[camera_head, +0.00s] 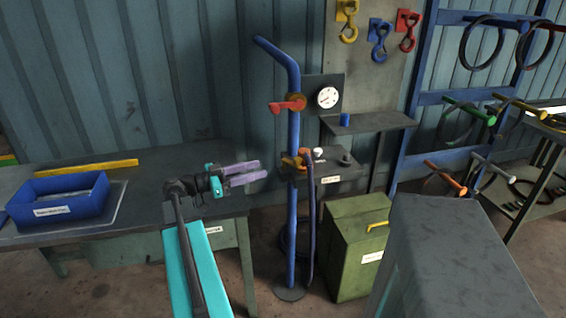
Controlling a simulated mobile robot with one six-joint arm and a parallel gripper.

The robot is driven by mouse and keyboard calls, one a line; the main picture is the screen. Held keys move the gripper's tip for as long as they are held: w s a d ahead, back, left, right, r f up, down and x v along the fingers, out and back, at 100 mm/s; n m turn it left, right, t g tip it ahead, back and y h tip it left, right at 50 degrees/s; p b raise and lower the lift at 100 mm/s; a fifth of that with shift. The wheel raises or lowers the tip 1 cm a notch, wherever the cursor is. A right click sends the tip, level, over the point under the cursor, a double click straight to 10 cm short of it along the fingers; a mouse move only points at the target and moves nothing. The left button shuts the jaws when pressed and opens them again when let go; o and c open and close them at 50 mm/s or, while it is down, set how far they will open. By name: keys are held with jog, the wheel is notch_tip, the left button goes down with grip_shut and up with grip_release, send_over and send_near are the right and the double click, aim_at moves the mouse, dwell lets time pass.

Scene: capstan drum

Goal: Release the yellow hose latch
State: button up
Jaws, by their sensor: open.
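A dark hose (311,220) hangs down just right of the pipe from this spot. My gripper (262,170) has two purple fingers pointing right, with a gap between them. It is open and empty, left of the latch and apart from it in the picture. The exact depth between them cannot be told, and the latch's fine shape is too small to make out.
The blue pipe (293,225) carries a red lever (288,105) higher up, beside a gauge (327,97). A green cabinet (354,250) stands right of it. A workbench (110,226) with a blue bin (58,200) lies left. A grey block (450,260) fills the front right.

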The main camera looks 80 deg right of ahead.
aim_at(290, 161)
dwell(0.4)
jog(key=p+x, duration=0.3)
jog(key=x, duration=1)
jog(key=shift+d, duration=0.2)
jog(key=shift+s, duration=0.15)
jog(key=shift+c, duration=0.4)
grip_shut()
